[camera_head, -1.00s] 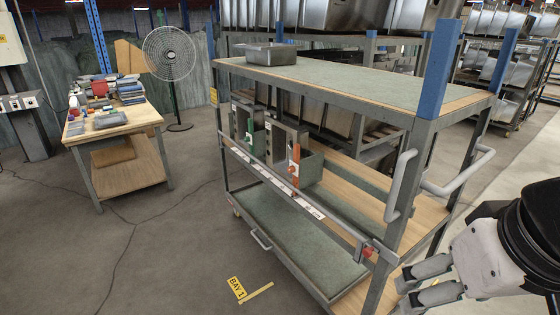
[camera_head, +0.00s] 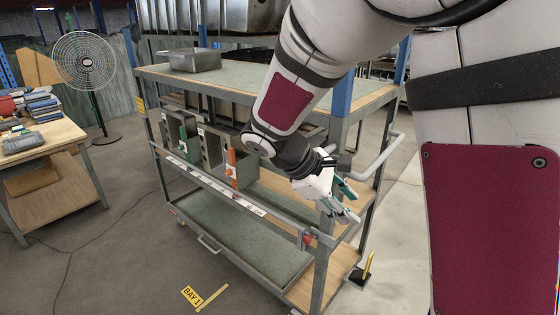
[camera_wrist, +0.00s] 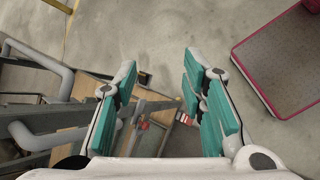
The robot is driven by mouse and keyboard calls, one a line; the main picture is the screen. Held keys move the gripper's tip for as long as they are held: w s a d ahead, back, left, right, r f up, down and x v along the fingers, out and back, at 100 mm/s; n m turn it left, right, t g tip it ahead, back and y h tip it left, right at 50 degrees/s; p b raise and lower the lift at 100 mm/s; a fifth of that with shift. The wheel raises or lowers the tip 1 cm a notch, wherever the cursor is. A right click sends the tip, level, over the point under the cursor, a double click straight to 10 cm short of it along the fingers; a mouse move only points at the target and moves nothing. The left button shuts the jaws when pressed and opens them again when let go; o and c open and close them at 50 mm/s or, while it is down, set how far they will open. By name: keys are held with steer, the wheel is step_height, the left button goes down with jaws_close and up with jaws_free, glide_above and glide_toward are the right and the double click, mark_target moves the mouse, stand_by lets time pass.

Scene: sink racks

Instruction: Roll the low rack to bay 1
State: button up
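The low rack (camera_head: 232,262) is a grey-framed wheeled rack with blue corner posts, a green-topped upper shelf and wooden lower shelves. A pale push handle (camera_head: 378,160) sticks out from its right end. My gripper (camera_head: 347,200) is open and empty in front of that end, below the handle. In the wrist view its teal-padded fingers (camera_wrist: 163,88) are spread, with nothing between them. Handle bars (camera_wrist: 38,68) show at the left there, apart from the fingers. The yellow BAY 1 label (camera_head: 192,297) and a floor line lie in front of the rack. My arm hides part of the upper shelf.
A metal basin (camera_head: 190,60) sits on the rack's top, and grey boxes (camera_head: 181,138) stand on a shelf. A yellow lever on a black plate (camera_head: 360,276) is low at the right end. A cluttered workbench (camera_head: 55,190) and a fan (camera_head: 84,61) stand left.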

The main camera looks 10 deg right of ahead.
steer(key=w+a+f+n+t+h+p, duration=0.2)
steer(key=w+a+f+n+t+h, duration=0.2)
steer(key=w+n, duration=0.3)
steer(key=w+a+f+n+t+h+p, duration=0.1)
steer(key=w+a+f+n+t+h, duration=0.4)
steer(key=w, duration=0.3)
steer(key=shift+n+g+y, duration=0.3)
steer(key=shift+n+y, duration=0.2)
steer(key=shift+y, duration=0.1)
steer(key=x, duration=0.4)
steer(key=r+p+x, duration=0.1)
steer(key=x, duration=0.4)
steer(key=p+x, duration=0.1)
steer(key=x, duration=0.3)
steer(key=shift+d+r, duration=0.15)
steer(key=shift+d, duration=0.2)
jaws_close()
